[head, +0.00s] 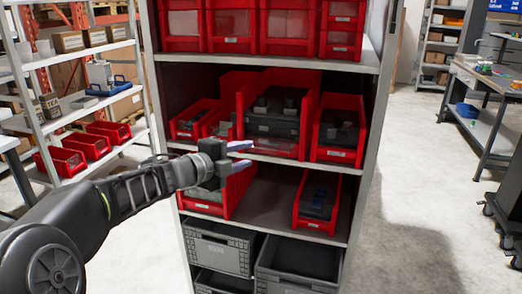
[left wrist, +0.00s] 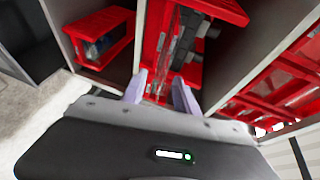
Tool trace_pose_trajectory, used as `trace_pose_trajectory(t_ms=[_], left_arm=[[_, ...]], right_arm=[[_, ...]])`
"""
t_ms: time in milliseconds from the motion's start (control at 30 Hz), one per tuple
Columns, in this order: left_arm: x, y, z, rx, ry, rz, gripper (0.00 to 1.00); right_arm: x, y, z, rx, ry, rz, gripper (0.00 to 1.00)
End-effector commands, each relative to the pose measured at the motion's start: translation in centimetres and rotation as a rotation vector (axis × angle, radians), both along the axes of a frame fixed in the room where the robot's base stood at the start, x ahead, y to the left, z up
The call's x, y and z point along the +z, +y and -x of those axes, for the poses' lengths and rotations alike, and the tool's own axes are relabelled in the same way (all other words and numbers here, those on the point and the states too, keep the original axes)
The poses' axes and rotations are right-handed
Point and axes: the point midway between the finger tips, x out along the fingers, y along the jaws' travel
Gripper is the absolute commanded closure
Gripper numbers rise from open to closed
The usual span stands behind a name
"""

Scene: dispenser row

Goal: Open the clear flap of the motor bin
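A large red bin (head: 271,97) with dark, motor-like parts stands on the middle shelf. A clear flap (head: 272,147) covers the low part of its front. My left gripper (head: 241,156) is in front of the shelf, at the bin's lower left, with its two pale fingers apart and nothing seen between them. In the left wrist view the fingers (left wrist: 160,90) point at a red bin front with dark parts behind it. I cannot tell whether they touch the flap. My right gripper is not in view.
A narrower red bin (head: 338,131) with dark parts stands to the right. A red bin (head: 317,201) with a blue item is on the shelf below. Grey crates (head: 220,246) sit at the bottom.

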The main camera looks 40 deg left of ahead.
Motion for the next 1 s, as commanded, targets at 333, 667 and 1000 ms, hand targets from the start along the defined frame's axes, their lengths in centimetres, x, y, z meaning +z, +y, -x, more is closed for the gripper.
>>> trace_pose_trajectory(t_ms=[333,667,1000], left_arm=[[-1.1,-0.4,-4.9,-0.002,0.001,0.002,0.64],[-1.4,-0.5,-7.1,0.001,-0.001,0.001,0.64],[-1.4,-0.5,-7.0,0.001,-0.001,0.001,0.78]], right_arm=[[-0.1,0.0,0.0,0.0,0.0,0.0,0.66],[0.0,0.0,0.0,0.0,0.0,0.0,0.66],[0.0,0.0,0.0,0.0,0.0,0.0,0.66]])
